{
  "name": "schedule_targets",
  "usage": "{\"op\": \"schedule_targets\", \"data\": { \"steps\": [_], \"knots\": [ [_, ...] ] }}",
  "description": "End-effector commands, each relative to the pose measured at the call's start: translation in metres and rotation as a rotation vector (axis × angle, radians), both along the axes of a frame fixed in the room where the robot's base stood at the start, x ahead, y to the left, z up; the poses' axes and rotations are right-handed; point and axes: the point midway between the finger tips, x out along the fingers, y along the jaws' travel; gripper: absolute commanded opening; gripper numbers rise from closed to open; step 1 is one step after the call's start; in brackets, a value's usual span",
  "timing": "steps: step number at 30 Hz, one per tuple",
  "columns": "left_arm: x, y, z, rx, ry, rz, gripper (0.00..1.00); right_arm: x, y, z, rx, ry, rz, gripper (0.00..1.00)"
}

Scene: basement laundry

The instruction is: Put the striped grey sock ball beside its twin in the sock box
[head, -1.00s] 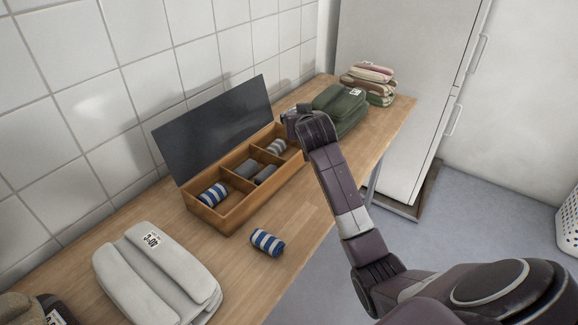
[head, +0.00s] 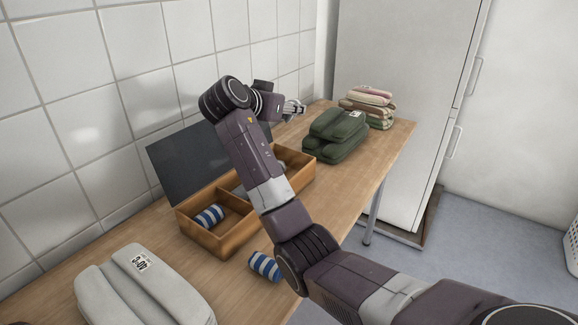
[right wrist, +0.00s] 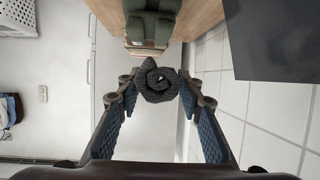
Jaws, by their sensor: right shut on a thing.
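My right gripper (right wrist: 160,88) is shut on a dark grey rolled sock ball (right wrist: 157,84), seen end-on as a spiral, so I cannot tell its stripes there. In the head view the right gripper (head: 293,108) is raised above the table, past the far end of the sock box. The wooden sock box (head: 229,242) has its dark lid (head: 185,165) open. A blue-and-white striped sock ball (head: 210,216) lies in its near compartment. My left gripper is out of view.
Another blue-and-white striped sock ball (head: 265,266) lies on the table (head: 322,202) in front of the box. A light grey folded stack (head: 145,285) is at the near left. A green folded stack (head: 336,135) and a pink-topped stack (head: 368,106) stand beyond the box.

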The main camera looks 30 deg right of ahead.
Motion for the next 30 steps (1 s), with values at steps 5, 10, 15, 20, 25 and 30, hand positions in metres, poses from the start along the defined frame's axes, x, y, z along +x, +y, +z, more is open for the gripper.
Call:
{"op": "schedule_targets", "data": {
  "steps": [5,10,15,20,25,30],
  "knots": [
    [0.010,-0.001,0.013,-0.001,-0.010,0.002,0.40,0.000,0.000,-0.052,-0.002,0.004,0.002,0.10],
    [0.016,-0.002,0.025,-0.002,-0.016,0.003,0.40,0.000,-0.001,-0.090,-0.002,0.001,0.002,0.10],
    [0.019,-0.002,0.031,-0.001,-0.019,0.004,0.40,0.000,0.000,-0.106,-0.001,-0.002,0.002,0.10],
    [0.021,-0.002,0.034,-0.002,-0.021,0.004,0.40,0.000,0.000,-0.120,-0.001,0.000,0.003,0.10],
    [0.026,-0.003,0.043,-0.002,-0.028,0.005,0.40,0.000,0.000,-0.146,-0.002,0.003,0.002,0.10],
    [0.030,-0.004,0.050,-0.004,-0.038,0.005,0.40,0.000,0.000,-0.150,-0.001,-0.003,0.003,0.10]
  ]
}}
